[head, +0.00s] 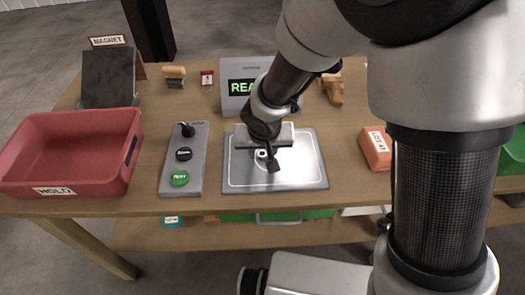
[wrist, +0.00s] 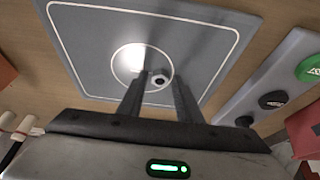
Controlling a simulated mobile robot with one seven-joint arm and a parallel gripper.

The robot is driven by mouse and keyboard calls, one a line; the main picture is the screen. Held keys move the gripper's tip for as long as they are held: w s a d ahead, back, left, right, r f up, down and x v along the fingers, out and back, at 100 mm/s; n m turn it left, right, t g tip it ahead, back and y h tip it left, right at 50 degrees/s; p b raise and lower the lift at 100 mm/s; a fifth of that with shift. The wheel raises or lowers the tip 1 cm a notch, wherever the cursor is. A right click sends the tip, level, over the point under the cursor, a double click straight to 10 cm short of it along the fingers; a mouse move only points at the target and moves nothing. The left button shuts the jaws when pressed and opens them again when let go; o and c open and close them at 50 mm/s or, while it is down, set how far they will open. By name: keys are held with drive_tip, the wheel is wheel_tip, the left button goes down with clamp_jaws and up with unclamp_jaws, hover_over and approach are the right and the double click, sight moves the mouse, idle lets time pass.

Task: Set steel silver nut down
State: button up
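A small silver nut (wrist: 159,79) with a dark round hole shows between my gripper's (wrist: 160,76) two dark fingertips in the wrist view. Its hole faces the camera. The gap between nut and fingers is too small to tell whether they pinch it. Behind it is the grey detector plate (wrist: 82,52) with a white outline; I cannot tell if the nut touches the plate. In the head view my gripper (head: 267,162) points down over the middle of the plate (head: 305,172), and the nut is hard to make out among the fingers.
A control panel (head: 170,172) with a green and a black button lies left of the plate. A red bin (head: 70,152) stands at far left. A display box (head: 232,101) stands behind the plate. An orange block (head: 376,149) lies to the right.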

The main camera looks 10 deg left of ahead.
drive_tip(key=shift+o, duration=0.5)
drive_tip(key=shift+r+p, duration=0.3)
drive_tip(key=shift+p, duration=0.1)
drive_tip(key=p+v, duration=0.3)
drive_tip(key=v, duration=0.8)
drive_tip(key=d+r+m+h, duration=0.1)
drive_tip(key=d+r+m, duration=0.1)
drive_tip(key=d+r, duration=0.85)
drive_tip(key=s+d+r+t, duration=0.1)
drive_tip(key=s+d+r, duration=0.4)
drive_tip(key=s+d, duration=0.5)
drive_tip(key=d, duration=0.2)
drive_tip(key=shift+s+d+r+m, duration=0.25)
drive_tip(key=shift+d+m, duration=0.05)
drive_tip(key=shift+m, duration=0.1)
